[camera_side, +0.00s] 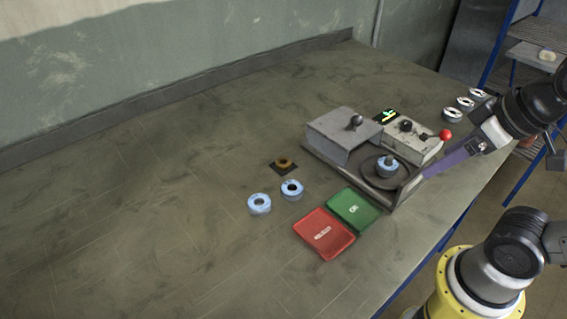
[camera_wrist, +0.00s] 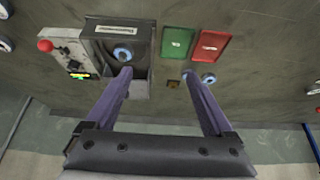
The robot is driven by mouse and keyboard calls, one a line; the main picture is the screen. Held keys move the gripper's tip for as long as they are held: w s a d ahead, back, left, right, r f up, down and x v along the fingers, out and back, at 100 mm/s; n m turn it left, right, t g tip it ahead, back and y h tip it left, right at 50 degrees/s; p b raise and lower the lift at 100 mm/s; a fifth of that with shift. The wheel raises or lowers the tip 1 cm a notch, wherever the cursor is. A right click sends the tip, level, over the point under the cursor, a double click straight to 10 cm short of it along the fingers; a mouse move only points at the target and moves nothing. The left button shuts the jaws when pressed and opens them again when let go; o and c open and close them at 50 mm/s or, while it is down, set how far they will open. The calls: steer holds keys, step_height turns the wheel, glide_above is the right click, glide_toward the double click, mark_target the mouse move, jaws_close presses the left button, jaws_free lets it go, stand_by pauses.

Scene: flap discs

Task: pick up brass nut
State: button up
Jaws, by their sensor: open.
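The brass nut (camera_side: 284,161) is a small golden-brown ring lying on a dark square pad (camera_side: 275,168) on the table, left of the grey fixture. In the wrist view the nut (camera_wrist: 171,84) is a small brown spot between the fingers, nearer the right one, far beyond the tips. My gripper (camera_side: 424,174) has long purple fingers and hangs at the right of the fixture, well away from the nut. In the wrist view my gripper (camera_wrist: 157,74) is open with nothing between its fingers.
The fixture holds a blue disc (camera_side: 387,166) on its round plate, beside a grey box (camera_side: 341,133) and a control box with a red ball (camera_side: 445,135). Two blue discs (camera_side: 259,204) (camera_side: 291,189), a red tray (camera_side: 323,234) and a green tray (camera_side: 354,208) lie nearby. The table's left is clear.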

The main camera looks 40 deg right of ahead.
steer(key=w+a+r+n+g, duration=0.1)
steer(key=w+r+n, duration=1.05)
steer(key=w, duration=0.25)
steer(key=n+g, duration=0.5)
steer(key=n, duration=0.1)
glide_above(283, 157)
steer(key=a, duration=0.1)
steer(key=f, duration=2.4)
steer(key=shift+s+a+f, duration=0.1)
steer(key=shift+s, duration=0.3)
steer(key=shift+s+f, duration=0.15)
steer(key=shift+f, duration=1.4)
steer(key=shift+s+f, duration=0.1)
steer(key=shift+f, duration=1.4)
steer(key=shift+r, duration=0.1)
jaws_close()
